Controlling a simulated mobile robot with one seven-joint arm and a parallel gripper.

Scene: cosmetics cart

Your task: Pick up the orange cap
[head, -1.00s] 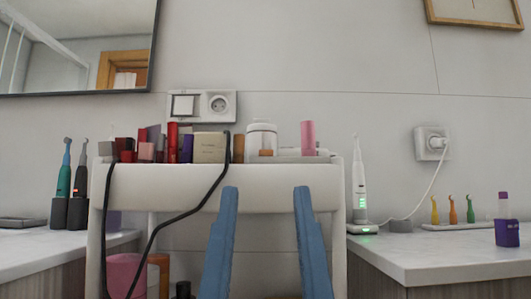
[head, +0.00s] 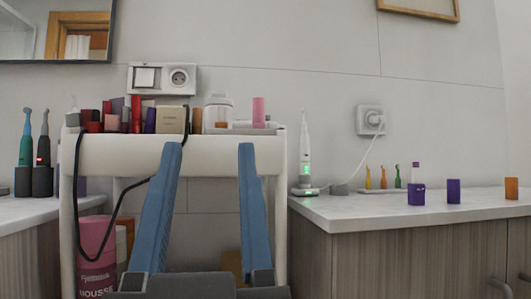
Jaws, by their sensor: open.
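A small orange cap (head: 511,188) stands upright on the right counter, near the right edge of the head view. My gripper (head: 209,148) is in the lower left-centre, with its two blue fingers spread apart and pointing up. Nothing shows between the fingers except the white cart behind them. The cap is well to the right of the gripper and apart from it.
A white cart (head: 120,155) holding several cosmetics stands in front. On the right counter (head: 400,209) are a purple cap (head: 453,191), a purple-based tube (head: 416,193), small coloured brush heads and a white electric toothbrush (head: 305,160). The counter's front area is clear.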

